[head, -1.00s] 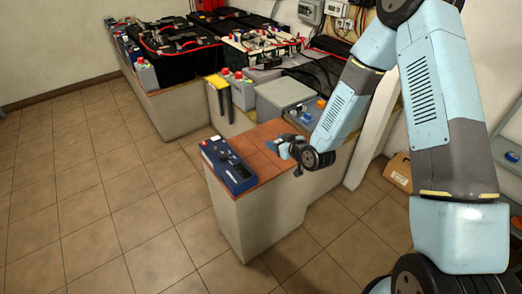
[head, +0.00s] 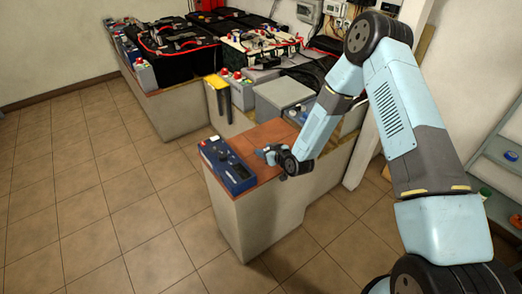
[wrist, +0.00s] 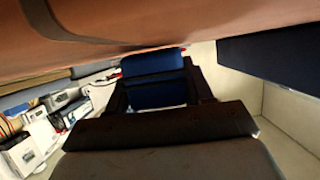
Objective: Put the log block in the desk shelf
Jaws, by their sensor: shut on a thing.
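My gripper (head: 264,153) is low over the red-brown top of the desk (head: 270,132), close to its right edge. In the wrist view my gripper (wrist: 157,84) is shut on a blue block (wrist: 152,64), which I take to be the log block. Dark finger parts frame the block and hide some of it. In the head view the block is too small to tell from the fingers. I cannot tell for certain which surface is the desk shelf.
A dark blue device (head: 228,166) lies on the desk's left end, left of my gripper, and shows in the wrist view (wrist: 268,45). A grey box (head: 282,97) and batteries (head: 180,45) stand behind. A grey-blue shelf unit (head: 500,154) is at right. Floor at left is clear.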

